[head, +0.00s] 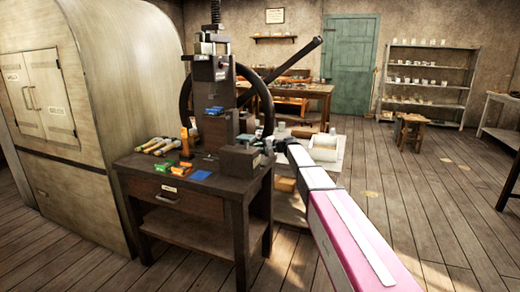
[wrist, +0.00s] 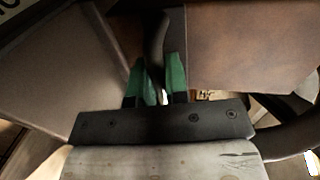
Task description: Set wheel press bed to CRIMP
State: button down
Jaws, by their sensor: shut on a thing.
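The wheel press (head: 215,75) stands upright on a dark wooden stand, with a tall screw on top and a large dark handwheel (head: 267,98) behind its column. A dark block (head: 240,161) sits at the stand's right end. My gripper (head: 270,146) reaches in from the right beside this block, near the wheel's lower rim. In the wrist view its green fingers (wrist: 157,78) are close together around a slim dark handle (wrist: 155,38). The handle's far end is hidden. No CRIMP marking is readable, and the bed's setting cannot be told.
The stand (head: 200,229) carries several hand tools (head: 160,146), coloured small pieces and a blue pad (head: 200,203). A large beige cabinet (head: 100,100) stands close on the left. A long dark bar (head: 292,62) slants up right from the press. Floor on the right is mostly clear.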

jog(key=shift+w+a, duration=0.1)
jog(key=shift+a, duration=0.1)
jog(key=c, duration=1.1)
grip_release()
jog(key=shift+a, duration=0.1)
jog(key=shift+c, duration=0.2)
jog(key=v, duration=1.1)
jog(key=s+d+f+g+h, duration=0.1)
jog(key=s+d+f+h, duration=0.25)
jog(key=s+f, duration=0.85)
jog(key=s+d+f+n+g+h, duration=0.1)
jog(key=s+d+f+h, duration=0.2)
jog(key=s, duration=0.7)
jog(key=s+d+f+n+g+h, duration=0.1)
jog(key=s+d+f+h, duration=0.3)
jog(key=s+d+f, duration=0.2)
jog(key=s+d+f+n+g+h, duration=0.1)
jog(key=s+d+f+h, duration=0.3)
jog(key=s+f, duration=0.4)
jog(key=s+d, duration=0.1)
jog(key=s, duration=0.4)
jog(key=shift+s+n+g, duration=0.3)
jog(key=shift+g, duration=0.1)
